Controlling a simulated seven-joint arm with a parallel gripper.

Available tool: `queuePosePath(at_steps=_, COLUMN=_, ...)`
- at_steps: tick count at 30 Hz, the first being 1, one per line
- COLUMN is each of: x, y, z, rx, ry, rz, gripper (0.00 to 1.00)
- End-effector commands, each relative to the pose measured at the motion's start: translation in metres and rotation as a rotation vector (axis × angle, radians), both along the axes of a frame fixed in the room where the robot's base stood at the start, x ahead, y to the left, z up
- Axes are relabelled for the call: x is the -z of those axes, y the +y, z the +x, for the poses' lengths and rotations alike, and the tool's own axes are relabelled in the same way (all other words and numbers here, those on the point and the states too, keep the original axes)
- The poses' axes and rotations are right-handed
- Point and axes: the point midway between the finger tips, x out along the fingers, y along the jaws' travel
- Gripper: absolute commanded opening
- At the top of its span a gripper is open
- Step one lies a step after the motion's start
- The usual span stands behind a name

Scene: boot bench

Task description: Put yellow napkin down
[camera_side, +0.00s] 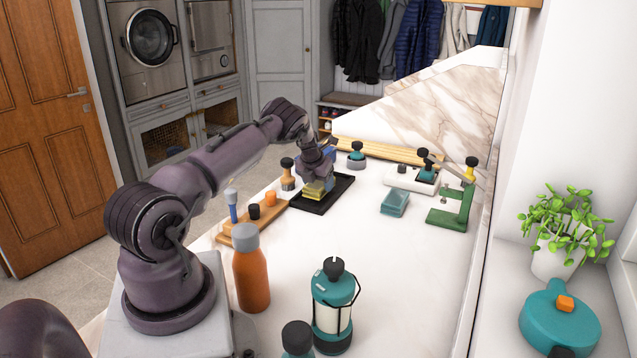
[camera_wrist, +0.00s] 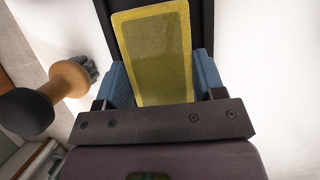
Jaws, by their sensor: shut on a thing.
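The yellow napkin (camera_wrist: 158,52) is a flat rectangular piece with a brighter yellow border and a mesh-like middle. In the wrist view it sits between the blue fingers of my gripper (camera_wrist: 163,85). In the side view the napkin (camera_side: 316,190) shows below my gripper (camera_side: 318,178), over a black tray (camera_side: 335,197). My gripper is shut on the napkin. I cannot tell whether the napkin touches the tray.
A brush with a wooden handle and black knob (camera_side: 288,176) stands left of the tray, close to my gripper. A wooden rack (camera_side: 240,228) is nearer the camera. A teal box (camera_side: 395,203) and green stand (camera_side: 452,210) are to the right. The bench middle is clear.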

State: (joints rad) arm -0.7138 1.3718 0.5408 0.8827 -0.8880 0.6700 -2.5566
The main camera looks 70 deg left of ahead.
Motion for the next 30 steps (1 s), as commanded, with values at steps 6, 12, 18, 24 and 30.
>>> queuePosePath(at_steps=6, x=0.001, y=0.0, z=0.0, rx=0.0, ry=-0.002, rz=0.002, gripper=0.36)
queuePosePath(at_steps=12, x=0.006, y=0.0, z=0.0, rx=0.0, ry=-0.001, rz=0.002, gripper=0.36)
queuePosePath(at_steps=18, x=0.012, y=0.001, z=0.0, rx=0.0, ry=-0.001, rz=0.003, gripper=0.36)
queuePosePath(at_steps=24, x=0.013, y=0.0, z=0.0, rx=0.0, ry=-0.001, rz=0.003, gripper=0.74)
queuePosePath(at_steps=30, x=0.013, y=0.001, z=0.0, rx=0.001, ry=-0.001, rz=0.003, gripper=0.88)
